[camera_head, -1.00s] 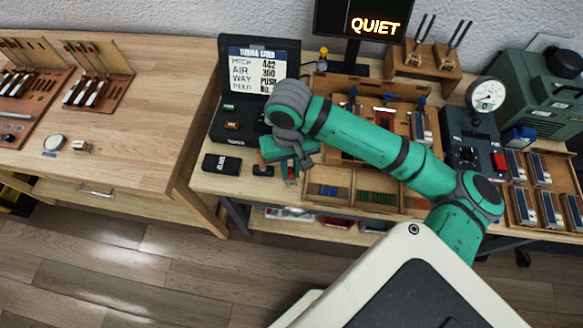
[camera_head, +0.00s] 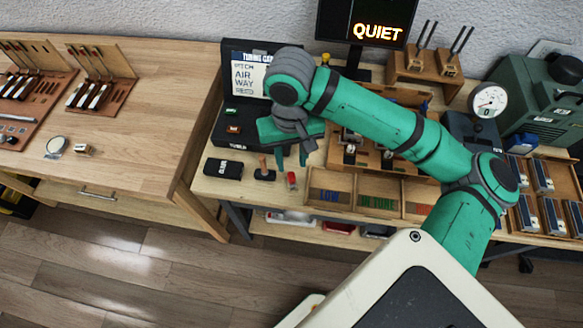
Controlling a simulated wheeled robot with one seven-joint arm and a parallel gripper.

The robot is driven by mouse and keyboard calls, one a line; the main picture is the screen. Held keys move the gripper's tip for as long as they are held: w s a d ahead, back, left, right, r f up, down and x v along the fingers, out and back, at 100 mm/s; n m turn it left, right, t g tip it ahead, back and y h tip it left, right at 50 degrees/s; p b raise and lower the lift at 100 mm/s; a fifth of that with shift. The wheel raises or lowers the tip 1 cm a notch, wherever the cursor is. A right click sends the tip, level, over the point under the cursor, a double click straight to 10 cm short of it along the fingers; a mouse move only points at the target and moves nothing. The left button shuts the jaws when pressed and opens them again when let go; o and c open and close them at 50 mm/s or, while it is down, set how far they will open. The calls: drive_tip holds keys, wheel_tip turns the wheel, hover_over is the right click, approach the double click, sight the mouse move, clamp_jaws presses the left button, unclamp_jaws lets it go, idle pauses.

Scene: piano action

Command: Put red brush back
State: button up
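A small red item with a pale lower part (camera_head: 291,181), which may be the red brush, stands on the front edge area of the right-hand bench. It is too small to make out bristles. A black stand (camera_head: 264,175) with a brown upright handle (camera_head: 263,162) is just left of the red item. I cannot tell whether that handle belongs to a brush.
A black case (camera_head: 223,166) lies left of the stand. A wooden sorting tray (camera_head: 340,180) is to the right, below my arm. The left bench (camera_head: 130,140) has wide bare wood.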

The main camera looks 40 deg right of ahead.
drive_tip(key=shift+w+r, duration=0.1)
drive_tip(key=shift+r, duration=2.15)
